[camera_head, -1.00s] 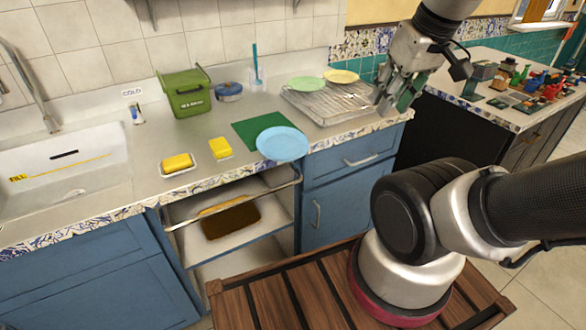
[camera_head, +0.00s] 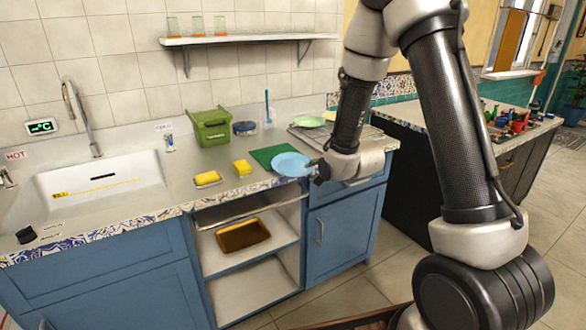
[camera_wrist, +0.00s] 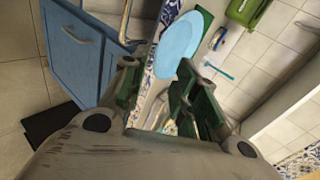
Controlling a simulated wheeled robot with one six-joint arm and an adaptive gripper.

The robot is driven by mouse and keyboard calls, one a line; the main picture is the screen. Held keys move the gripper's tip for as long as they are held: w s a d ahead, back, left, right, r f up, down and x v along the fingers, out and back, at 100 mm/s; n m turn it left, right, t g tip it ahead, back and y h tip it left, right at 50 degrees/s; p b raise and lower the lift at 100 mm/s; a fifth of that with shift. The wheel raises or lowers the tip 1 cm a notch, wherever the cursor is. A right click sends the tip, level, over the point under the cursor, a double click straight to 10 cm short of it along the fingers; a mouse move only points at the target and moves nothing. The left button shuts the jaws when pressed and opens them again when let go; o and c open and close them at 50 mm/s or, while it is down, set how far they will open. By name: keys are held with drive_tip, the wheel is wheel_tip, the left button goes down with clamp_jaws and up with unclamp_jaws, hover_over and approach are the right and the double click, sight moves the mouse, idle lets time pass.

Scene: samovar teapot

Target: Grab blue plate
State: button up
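The light blue plate (camera_head: 291,164) lies at the counter's front edge, partly over a dark green mat (camera_head: 270,154). My gripper (camera_head: 318,172) is low at the plate's right edge, beside it. In the wrist view the plate (camera_wrist: 180,44) shows just beyond my fingertips (camera_wrist: 160,80). The green-padded fingers stand apart with a gap between them, and the plate lies mostly toward the right finger. I cannot tell whether a finger touches the rim.
A green container (camera_head: 211,128) stands behind, and the sink (camera_head: 90,188) is farther left. A drying rack (camera_head: 305,131) with a green plate (camera_head: 309,121) is behind my forearm. An open shelf (camera_head: 262,270) is below.

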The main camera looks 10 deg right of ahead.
sight(301, 175)
drive_tip(key=shift+m+t, duration=0.3)
drive_tip(key=shift+m, duration=0.2)
drive_tip(key=x, duration=0.9)
drive_tip(key=shift+s+a+f, duration=0.1)
drive_tip(key=shift+a+f, duration=0.3)
clamp_jaws()
